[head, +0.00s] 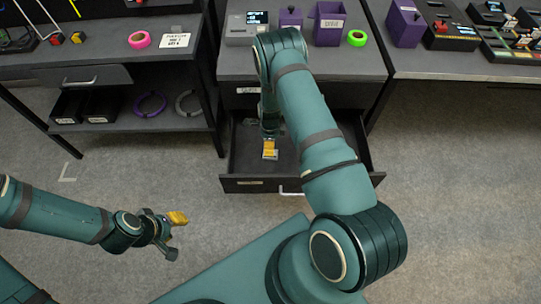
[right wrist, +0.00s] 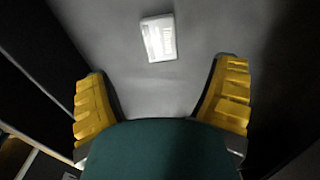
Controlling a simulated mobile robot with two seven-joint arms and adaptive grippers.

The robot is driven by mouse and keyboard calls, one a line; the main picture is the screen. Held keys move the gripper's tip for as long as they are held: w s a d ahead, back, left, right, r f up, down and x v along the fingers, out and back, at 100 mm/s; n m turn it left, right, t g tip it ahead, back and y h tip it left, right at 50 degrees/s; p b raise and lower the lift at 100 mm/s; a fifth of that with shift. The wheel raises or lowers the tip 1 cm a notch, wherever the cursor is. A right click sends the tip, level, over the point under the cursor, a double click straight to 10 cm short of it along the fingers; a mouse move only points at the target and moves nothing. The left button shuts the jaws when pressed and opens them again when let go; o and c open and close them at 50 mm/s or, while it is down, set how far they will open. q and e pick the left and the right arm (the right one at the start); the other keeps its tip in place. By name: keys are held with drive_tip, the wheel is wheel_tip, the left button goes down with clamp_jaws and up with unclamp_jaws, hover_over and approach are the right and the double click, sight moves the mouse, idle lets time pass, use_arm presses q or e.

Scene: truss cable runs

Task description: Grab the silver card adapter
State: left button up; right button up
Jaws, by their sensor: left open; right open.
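The silver card adapter (right wrist: 158,38), a small pale flat rectangle with printed lines, lies on the grey drawer floor in the right wrist view. It is beyond the fingertips, between their lines and apart from both. My right gripper (right wrist: 161,70) is open and empty, with its yellow-padded fingers spread wide. In the head view my right gripper (head: 269,150) reaches down into the open drawer (head: 240,184), partly hidden by my own arm. My left gripper (head: 176,232) is open and empty above the floor at lower left, far from the drawer.
Dark drawer walls flank my right gripper closely. Above stand purple bins (head: 328,24) and a green tape roll (head: 357,38). A shelf with cable coils (head: 150,104) stands left.

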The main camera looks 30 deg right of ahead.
wheel_tip(320, 180, down, 4)
drive_tip(key=shift+r+b, duration=0.1)
drive_tip(key=shift+b, duration=0.2)
wheel_tip(320, 180, down, 5)
drive_tip(key=shift+f+b, duration=0.15)
drive_tip(key=shift+b, duration=0.7)
drive_tip(key=c, duration=1.3)
